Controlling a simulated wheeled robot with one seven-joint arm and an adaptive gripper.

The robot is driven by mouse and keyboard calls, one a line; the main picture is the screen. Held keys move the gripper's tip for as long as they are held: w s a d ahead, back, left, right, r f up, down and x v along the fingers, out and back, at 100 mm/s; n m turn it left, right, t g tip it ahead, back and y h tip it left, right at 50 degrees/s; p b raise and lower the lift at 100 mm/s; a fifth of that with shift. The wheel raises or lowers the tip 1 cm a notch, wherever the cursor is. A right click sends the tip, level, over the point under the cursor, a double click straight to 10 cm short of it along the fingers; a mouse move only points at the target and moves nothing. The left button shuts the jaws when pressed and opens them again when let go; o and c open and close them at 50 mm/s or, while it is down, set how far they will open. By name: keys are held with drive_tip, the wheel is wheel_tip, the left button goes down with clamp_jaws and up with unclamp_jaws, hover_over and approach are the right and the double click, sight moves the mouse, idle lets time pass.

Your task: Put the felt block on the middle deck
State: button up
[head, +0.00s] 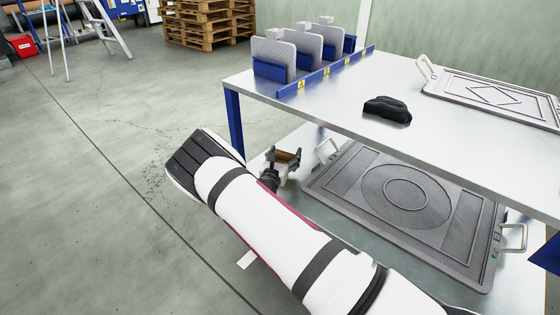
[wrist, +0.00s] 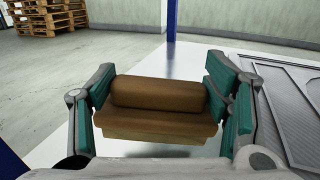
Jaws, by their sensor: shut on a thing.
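The brown felt block (wrist: 160,96), with a rounded top, is between the teal pads of my gripper (wrist: 162,82) in the wrist view. My gripper is shut on it from both sides. In the head view a small brown part of the block (head: 287,156) shows at my gripper (head: 281,165), beside the left end of the lower deck (head: 308,137). That deck is below the metal top deck (head: 330,95); whether it is the middle one I cannot tell. In the wrist view a pale deck surface (wrist: 148,62) lies beyond the block. Any gap under the block is hidden.
A grey plate with ring pattern and handles (head: 350,185) covers much of the lower deck. Above are a black lump (head: 387,110), another handled plate (head: 490,98) and a blue rack of grey panels (head: 325,72). A blue post (head: 234,118) supports the left corner.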

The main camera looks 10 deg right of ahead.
sight(277, 150)
drive_tip(key=w, duration=0.1)
drive_tip(key=w+b, duration=0.1)
drive_tip(key=w, duration=0.1)
drive_tip(key=w+a, duration=0.1)
drive_tip(key=shift+w+f, duration=0.2)
drive_tip(key=shift+f, duration=0.05)
wheel_tip(277, 150, down, 3)
drive_tip(key=shift+r+b, duration=0.15)
drive_tip(key=shift+b, duration=0.85)
drive_tip(key=shift+f, duration=0.4)
drive_tip(key=shift+c, duration=1.4)
drive_tip(key=o, duration=2)
drive_tip(key=shift+c, duration=0.2)
drive_tip(key=shift+a, duration=0.1)
